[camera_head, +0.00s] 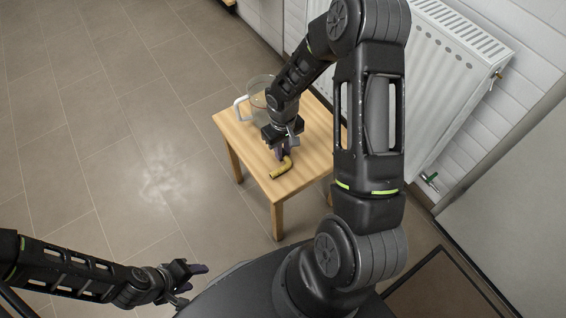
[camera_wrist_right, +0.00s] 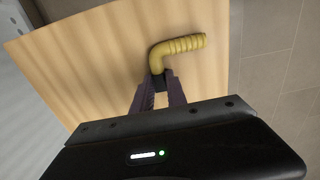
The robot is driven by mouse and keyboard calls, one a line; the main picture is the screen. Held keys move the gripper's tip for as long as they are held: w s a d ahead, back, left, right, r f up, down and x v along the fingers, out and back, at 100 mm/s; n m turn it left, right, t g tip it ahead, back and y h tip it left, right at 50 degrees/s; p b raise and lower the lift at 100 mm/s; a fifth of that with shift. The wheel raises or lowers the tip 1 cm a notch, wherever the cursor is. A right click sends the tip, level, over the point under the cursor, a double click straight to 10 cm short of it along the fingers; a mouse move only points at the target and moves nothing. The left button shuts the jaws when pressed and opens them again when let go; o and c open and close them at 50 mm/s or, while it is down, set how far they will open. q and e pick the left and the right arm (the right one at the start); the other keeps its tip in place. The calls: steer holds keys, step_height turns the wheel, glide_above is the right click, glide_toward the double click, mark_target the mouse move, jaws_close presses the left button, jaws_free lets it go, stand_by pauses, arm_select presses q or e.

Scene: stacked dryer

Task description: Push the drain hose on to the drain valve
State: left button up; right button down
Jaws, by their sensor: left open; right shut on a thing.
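The drain hose (camera_head: 280,169) is a short yellow bent piece with ribs, over the small wooden table. In the right wrist view the hose (camera_wrist_right: 186,45) points up and to the right from my fingertips, with a dark end between them. My right gripper (camera_head: 283,153) is shut on that end, pointing down at the table; its purple fingers (camera_wrist_right: 160,88) show in the wrist view. A small green-handled valve (camera_head: 429,179), which looks like the drain valve, is low by the radiator at the right. My left gripper (camera_head: 197,274) is open and empty at the lower left, over the floor.
The wooden table (camera_head: 240,140) has a clear jug (camera_head: 258,98) with a white handle on its far part. A white radiator (camera_head: 440,85) hangs on the wall. A grey panel (camera_head: 510,190) stands at the right, with a dark mat (camera_head: 445,290) below. The tiled floor at left is clear.

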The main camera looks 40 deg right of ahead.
steer(key=shift+r, duration=0.1)
step_height(320, 180, up, 10)
steer(key=p, duration=0.2)
stand_by(0.3)
stand_by(0.4)
steer(key=w+a+r, duration=0.5)
steer(key=a+r, duration=0.1)
steer(key=r, duration=0.5)
steer(key=w+a+r, duration=0.6)
steer(key=r, duration=0.5)
steer(key=shift+w+a, duration=0.15)
steer(key=shift+a, duration=0.25)
